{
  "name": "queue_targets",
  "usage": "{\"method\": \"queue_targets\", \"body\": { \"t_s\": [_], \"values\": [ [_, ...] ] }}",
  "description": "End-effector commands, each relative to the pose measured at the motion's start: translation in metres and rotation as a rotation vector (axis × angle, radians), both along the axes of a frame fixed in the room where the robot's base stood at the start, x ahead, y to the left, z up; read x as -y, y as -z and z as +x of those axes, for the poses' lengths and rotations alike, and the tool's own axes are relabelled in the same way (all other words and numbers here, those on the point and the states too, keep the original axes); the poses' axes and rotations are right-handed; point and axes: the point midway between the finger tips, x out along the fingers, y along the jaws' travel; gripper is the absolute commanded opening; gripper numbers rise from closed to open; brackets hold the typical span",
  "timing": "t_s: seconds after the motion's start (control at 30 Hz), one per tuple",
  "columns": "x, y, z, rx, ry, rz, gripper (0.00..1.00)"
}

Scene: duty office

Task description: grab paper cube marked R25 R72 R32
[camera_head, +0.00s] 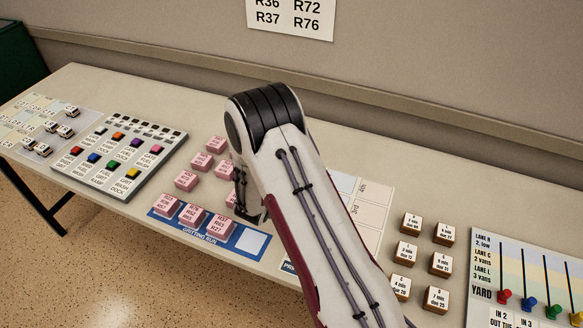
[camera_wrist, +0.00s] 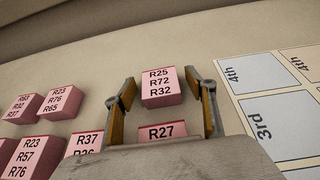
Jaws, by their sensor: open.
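The pink paper cube marked R25 R72 R32 (camera_wrist: 160,86) stands on the table in the wrist view, upright and apart from its neighbours. My gripper (camera_wrist: 162,92) is open, with one finger to the left of this cube and one to the right. I cannot tell how far above the table the fingertips are. In the head view my arm hides this cube, and my gripper (camera_head: 246,208) shows only in part below the wrist. Another pink cube marked R27 (camera_wrist: 162,133) sits nearer, between the finger bases and partly hidden by my gripper.
More pink cubes (camera_head: 186,181) stand left of my gripper. A blue gritting run strip (camera_head: 188,228) holds several cubes and has a bare pale square at its right end. A card with 3rd and 4th boxes (camera_wrist: 262,72) lies to the right. Brown-sided cubes (camera_head: 406,252) stand farther right.

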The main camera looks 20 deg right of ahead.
Motion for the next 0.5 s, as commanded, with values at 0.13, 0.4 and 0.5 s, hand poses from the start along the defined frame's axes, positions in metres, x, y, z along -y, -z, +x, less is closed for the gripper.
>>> {"method": "queue_targets", "body": {
  "t_s": [0.13,0.4,0.5],
  "values": [
    [-0.0001,-0.0001,-0.0002,0.0,0.0,0.0,0.56],
    [0.0,-0.0002,-0.0002,0.0,0.0,0.0,0.3],
    [0.0,-0.0002,-0.0002,0.0,0.0,0.0,0.14]
  ]
}}
